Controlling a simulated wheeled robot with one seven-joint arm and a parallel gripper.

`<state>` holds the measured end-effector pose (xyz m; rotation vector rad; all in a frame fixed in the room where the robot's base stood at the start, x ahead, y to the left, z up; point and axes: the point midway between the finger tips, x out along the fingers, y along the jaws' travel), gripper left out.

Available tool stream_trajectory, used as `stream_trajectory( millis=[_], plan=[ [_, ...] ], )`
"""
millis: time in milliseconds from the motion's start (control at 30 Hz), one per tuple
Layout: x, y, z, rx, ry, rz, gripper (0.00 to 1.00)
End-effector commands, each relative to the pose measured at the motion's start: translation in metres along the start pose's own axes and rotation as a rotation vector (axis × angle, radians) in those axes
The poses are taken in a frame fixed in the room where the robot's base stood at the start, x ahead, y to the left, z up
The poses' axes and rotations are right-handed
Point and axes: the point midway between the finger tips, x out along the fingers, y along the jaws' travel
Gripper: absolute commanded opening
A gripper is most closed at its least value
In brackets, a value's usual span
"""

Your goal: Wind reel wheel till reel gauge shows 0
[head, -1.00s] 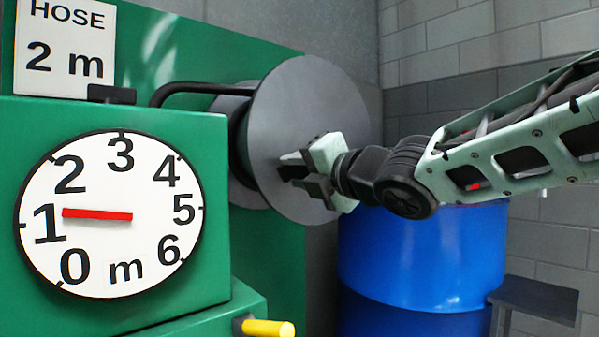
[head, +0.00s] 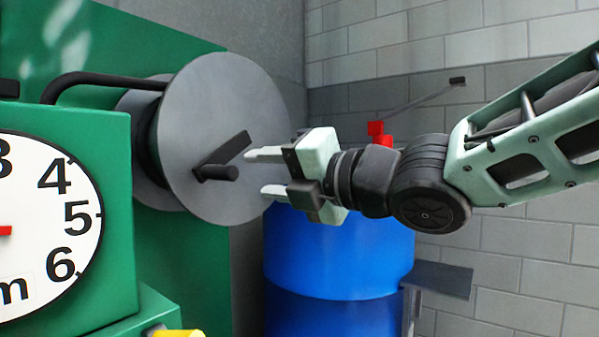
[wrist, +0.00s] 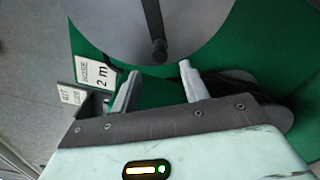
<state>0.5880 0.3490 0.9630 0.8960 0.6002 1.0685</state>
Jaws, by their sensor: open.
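The reel wheel (head: 205,105) is a large grey disc with a dark crank arm and a black handle (head: 218,172) sticking out. The handle also shows in the wrist view (wrist: 158,45), just beyond the fingertips. My gripper (head: 257,173) is open and empty, to the right of the handle and apart from it in the head view. Its two pale fingers point at the wheel; they show in the wrist view too (wrist: 159,72). The reel gauge (head: 45,245) is cut off at the left; only a bit of its red needle shows, so its reading is hidden.
A green housing (head: 115,210) carries the gauge and stands left of the wheel. A blue drum (head: 335,260) stands below my gripper, with a small dark stool (head: 440,278) beside it. A red fitting (head: 378,132) is behind my wrist. A "HOSE 2 m" sign (wrist: 97,75) shows in the wrist view.

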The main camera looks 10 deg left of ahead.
Motion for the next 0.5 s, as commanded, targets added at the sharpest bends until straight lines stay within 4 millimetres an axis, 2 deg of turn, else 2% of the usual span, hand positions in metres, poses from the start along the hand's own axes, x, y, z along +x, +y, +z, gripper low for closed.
stream_trajectory(
  millis=[33, 200, 333, 500],
  plan=[
    [-0.012, 0.002, 0.002, -0.001, -0.002, 0.000, 0.45],
    [-0.038, 0.001, 0.001, -0.001, -0.001, 0.000, 0.45],
    [-0.048, 0.001, 0.000, -0.001, 0.000, 0.000, 0.45],
    [-0.051, 0.000, 0.000, 0.000, 0.001, 0.001, 0.45]
  ],
)
